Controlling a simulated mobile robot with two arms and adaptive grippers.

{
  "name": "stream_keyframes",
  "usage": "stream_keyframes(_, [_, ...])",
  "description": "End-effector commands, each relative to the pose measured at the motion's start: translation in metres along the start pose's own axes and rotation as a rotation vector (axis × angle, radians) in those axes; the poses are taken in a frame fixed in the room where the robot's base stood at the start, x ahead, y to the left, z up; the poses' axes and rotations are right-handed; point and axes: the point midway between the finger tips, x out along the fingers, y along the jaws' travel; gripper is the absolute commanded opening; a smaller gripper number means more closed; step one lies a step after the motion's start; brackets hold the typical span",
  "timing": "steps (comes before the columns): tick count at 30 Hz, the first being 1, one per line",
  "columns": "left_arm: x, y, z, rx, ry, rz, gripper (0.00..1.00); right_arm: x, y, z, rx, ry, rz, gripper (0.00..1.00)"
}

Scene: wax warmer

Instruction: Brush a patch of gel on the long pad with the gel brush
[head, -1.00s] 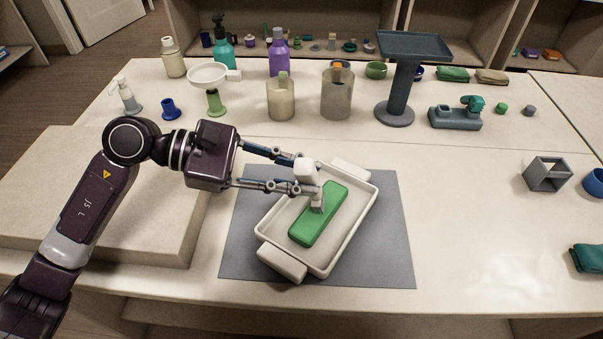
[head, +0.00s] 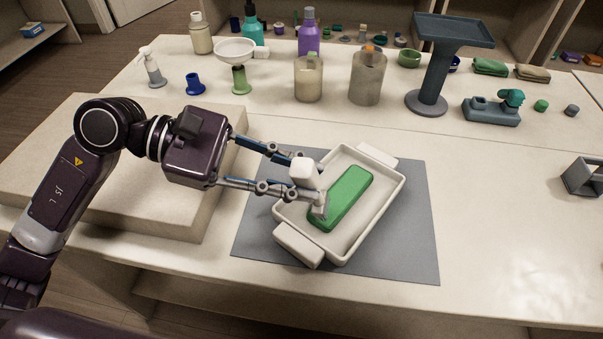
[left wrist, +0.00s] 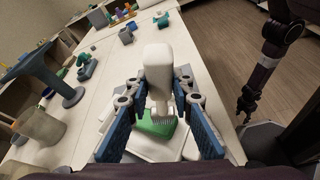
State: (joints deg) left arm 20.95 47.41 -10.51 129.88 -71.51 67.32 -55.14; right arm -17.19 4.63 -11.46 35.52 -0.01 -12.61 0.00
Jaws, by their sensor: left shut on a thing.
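My left gripper (head: 308,182) is shut on the white gel brush (head: 302,171), whose pale bristled head points down. In the left wrist view, the brush (left wrist: 158,72) stands between the blue fingers, its bristles at the green pad. The long pad (head: 348,193) is green and lies slantwise in a white tray (head: 388,207). The brush head is over the pad's near left end; I cannot tell whether it touches. No separate gel patch can be made out. My right gripper (left wrist: 246,106) is small and dark in the left wrist view; its opening is unclear.
The tray stands on a grey mat (head: 415,250). A raised beige block (head: 215,205) lies under my left arm. Bottles, jars (head: 367,78) and a dark stand (head: 431,85) line the back.

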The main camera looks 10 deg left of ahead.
Motion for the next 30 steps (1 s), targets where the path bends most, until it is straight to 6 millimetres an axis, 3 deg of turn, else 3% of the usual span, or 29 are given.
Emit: stream_keyframes(30, [0.002,-0.0015,-0.0051,0.001,-0.001,0.0,0.0,0.0069,-0.0006,0.0007,0.0,0.0,0.0,0.44])
